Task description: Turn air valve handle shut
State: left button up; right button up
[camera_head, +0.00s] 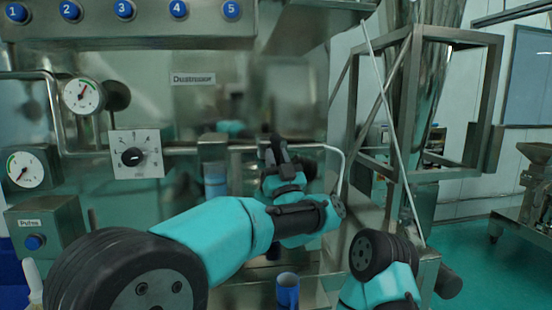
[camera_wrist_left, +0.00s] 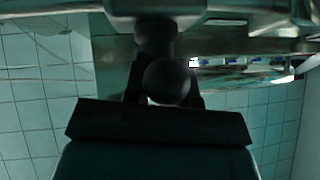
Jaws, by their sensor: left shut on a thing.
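My left gripper (camera_head: 278,158) reaches up to the steel pipe on the machine's front, and its own arm hides much of it in the head view. In the left wrist view its two dark fingers stand on either side of a dark rounded air valve handle (camera_wrist_left: 168,82), and the gripper is shut on it. A dark neck (camera_wrist_left: 157,40) runs from the handle up to the metal above. How far the handle is turned is hard to tell. My right arm shows at the lower right of the head view, with its gripper out of view.
A knob panel (camera_head: 136,154) and two round gauges, the upper one (camera_head: 82,96) and the lower one (camera_head: 27,169), are at the left. Blue numbered buttons (camera_head: 123,9) line the top. A blue cup-like cylinder (camera_head: 288,290) stands below my left arm. A steel frame (camera_head: 440,178) is at the right.

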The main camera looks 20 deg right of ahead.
pick_arm(q)
jog(key=o, duration=0.9)
jog(key=a+v, duration=0.1)
jog(key=v, duration=1.1)
jog(key=shift+d, duration=0.5)
